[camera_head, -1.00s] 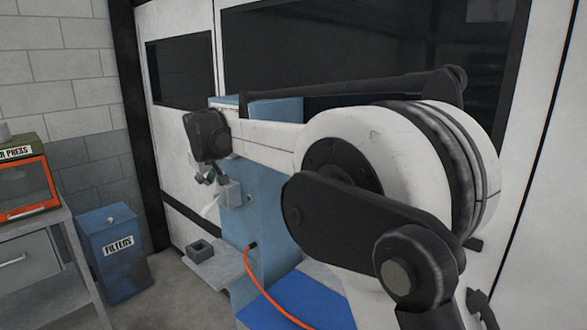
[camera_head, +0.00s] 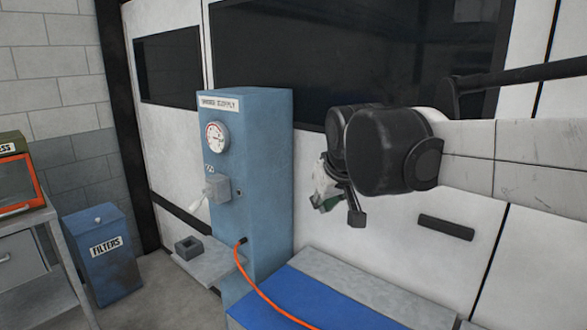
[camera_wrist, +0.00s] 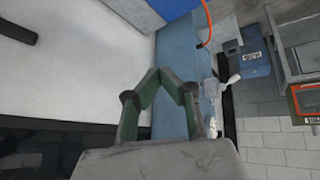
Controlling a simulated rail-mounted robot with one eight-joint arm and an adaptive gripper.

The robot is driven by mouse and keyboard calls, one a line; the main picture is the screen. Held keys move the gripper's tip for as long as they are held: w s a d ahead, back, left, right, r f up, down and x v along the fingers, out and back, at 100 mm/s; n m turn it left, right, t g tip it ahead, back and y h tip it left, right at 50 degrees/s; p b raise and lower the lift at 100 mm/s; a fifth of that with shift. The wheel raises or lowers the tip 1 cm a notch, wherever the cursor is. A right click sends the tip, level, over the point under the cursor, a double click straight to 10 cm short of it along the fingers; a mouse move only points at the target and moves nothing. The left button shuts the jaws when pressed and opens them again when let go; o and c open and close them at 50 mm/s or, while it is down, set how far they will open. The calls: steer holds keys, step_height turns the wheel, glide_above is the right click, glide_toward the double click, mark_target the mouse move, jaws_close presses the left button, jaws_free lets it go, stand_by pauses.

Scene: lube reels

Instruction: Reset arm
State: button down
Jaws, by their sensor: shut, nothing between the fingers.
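My gripper (camera_head: 323,200) shows in the head view at the end of my arm, to the right of the blue supply cabinet (camera_head: 262,180). It hangs in front of the white wall panel and is partly hidden by my dark wrist joint. In the wrist view my gripper (camera_wrist: 160,77) has its green fingers together with nothing between them. The cabinet has a round gauge, a grey valve box with a pale lever (camera_head: 198,199), and an orange hose (camera_head: 250,278) from its side. My gripper looks apart from all of these.
A blue FILTERS bin (camera_head: 105,255) and a metal bench (camera_head: 42,262) stand at the left. A low grey ledge (camera_head: 215,262) with a small dark block (camera_head: 188,246) sits before the cabinet. A blue-topped surface (camera_head: 300,298) lies below my arm. Dark windows are behind.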

steer(key=s+d+f+m, duration=0.1)
steer(key=s+d+f, duration=0.3)
steer(key=s, duration=0.3)
steer(key=s+d+f+m+b, duration=0.1)
steer(key=s+d+f+m, duration=0.1)
steer(key=s+d+f, duration=0.2)
steer(key=s+d+f+m+h+b, duration=0.1)
steer(key=s+d+f, duration=0.4)
steer(key=s+f, duration=0.3)
steer(key=s, duration=0.3)
steer(key=shift+s, duration=0.3)
